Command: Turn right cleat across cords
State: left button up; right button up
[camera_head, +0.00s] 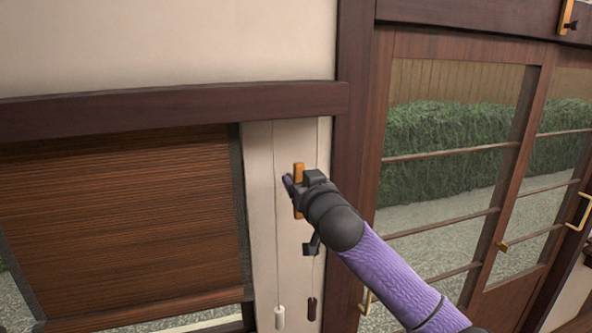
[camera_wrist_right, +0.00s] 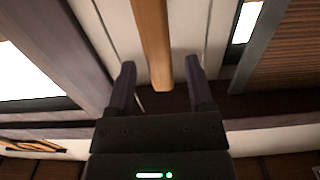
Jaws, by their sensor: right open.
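The wooden cleat (camera_head: 298,190) stands upright on the pale wall strip, partly hidden by my right gripper (camera_head: 290,184). In the right wrist view the cleat (camera_wrist_right: 152,45) is a light wooden bar whose end lies between the spread fingers of my right gripper (camera_wrist_right: 160,66). The gripper is open, with a gap visible on both sides of the bar; I cannot tell its depth between the fingers. Two thin cords hang on the strip, the left cord (camera_head: 275,215) ending in a white pull (camera_head: 279,318), the other in a dark pull (camera_head: 312,309). My left gripper is out of view.
A brown slatted blind (camera_head: 120,220) hangs to the left under a dark beam (camera_head: 170,108). A dark post (camera_head: 354,120) stands just right of the strip. Glazed wooden doors (camera_head: 440,150) with a brass handle (camera_head: 580,212) are farther right.

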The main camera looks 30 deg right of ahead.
aim_at(300, 180)
jog(key=shift+p+x, duration=0.4)
jog(key=shift+x, duration=1.45)
grip_shut()
